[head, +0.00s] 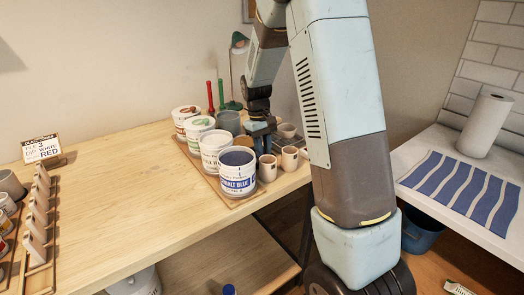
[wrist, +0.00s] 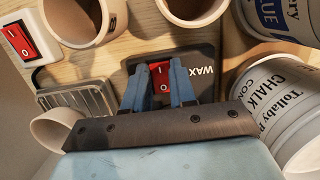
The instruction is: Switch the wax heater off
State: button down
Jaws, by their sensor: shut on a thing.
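The wax heater's red rocker switch (wrist: 160,70) sits on a dark box marked WAX (wrist: 204,92) in the wrist view. My gripper (wrist: 161,84) has its two blue fingers on either side of this switch, shut on it. Which way the rocker is tipped I cannot tell. In the head view my gripper (head: 262,138) reaches down behind the tubs and cups, and the switch is hidden there.
A second red switch (wrist: 18,41) on a white box is at the wrist view's upper left. Cups (wrist: 85,18) and paint tubs (wrist: 284,105) crowd close around. In the head view, the Cobalt Blue tub (head: 238,172) stands in front; the table's left middle (head: 125,205) is clear.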

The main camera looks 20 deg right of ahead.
jog(key=shift+w+a+g, duration=0.1)
jog(key=shift+a+g, duration=0.05)
jog(key=shift+g, duration=0.25)
jog(key=c, duration=0.9)
grip_release()
jog(key=shift+v, duration=6.85)
jog(key=shift+a, duration=0.15)
